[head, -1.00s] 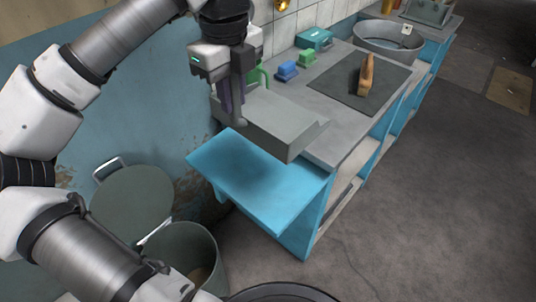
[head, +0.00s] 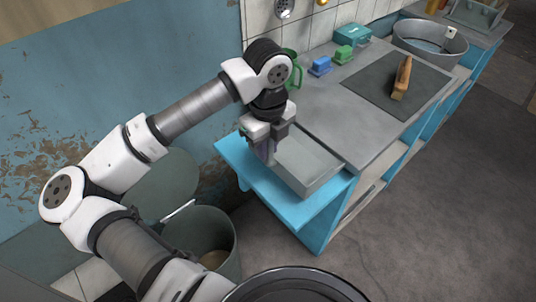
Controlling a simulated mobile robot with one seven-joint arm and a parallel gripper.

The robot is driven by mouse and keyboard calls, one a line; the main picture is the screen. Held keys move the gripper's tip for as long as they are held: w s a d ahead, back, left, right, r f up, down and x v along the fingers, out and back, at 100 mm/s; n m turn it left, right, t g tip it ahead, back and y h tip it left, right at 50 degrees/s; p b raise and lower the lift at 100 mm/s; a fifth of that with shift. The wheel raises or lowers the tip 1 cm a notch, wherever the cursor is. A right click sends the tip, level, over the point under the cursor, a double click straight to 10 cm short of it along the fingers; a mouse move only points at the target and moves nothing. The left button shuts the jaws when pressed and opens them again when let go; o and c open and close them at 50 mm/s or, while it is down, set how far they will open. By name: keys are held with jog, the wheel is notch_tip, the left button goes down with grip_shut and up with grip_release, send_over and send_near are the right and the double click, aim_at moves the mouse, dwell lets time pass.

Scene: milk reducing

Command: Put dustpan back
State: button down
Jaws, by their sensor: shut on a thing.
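The dustpan (head: 308,162) is a grey, shallow metal pan. It is at the blue side shelf (head: 238,152) at the near end of the counter, with its wide part over the shelf; I cannot tell whether it fully rests on it. My gripper (head: 266,158) points down at the dustpan's left end and is shut on it. The fingertips and the gripped part are mostly hidden behind the gripper body and the pan.
The grey counter (head: 330,112) holds a dark mat (head: 375,95) with a wooden tool (head: 402,78), blue (head: 320,66) and green (head: 343,54) blocks, a teal box (head: 352,35) and a metal basin (head: 430,42). An open bin (head: 228,262) stands below left. The floor at right is clear.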

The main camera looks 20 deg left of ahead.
jog(key=shift+f, duration=2.2)
jog(key=c, duration=1.3)
grip_release()
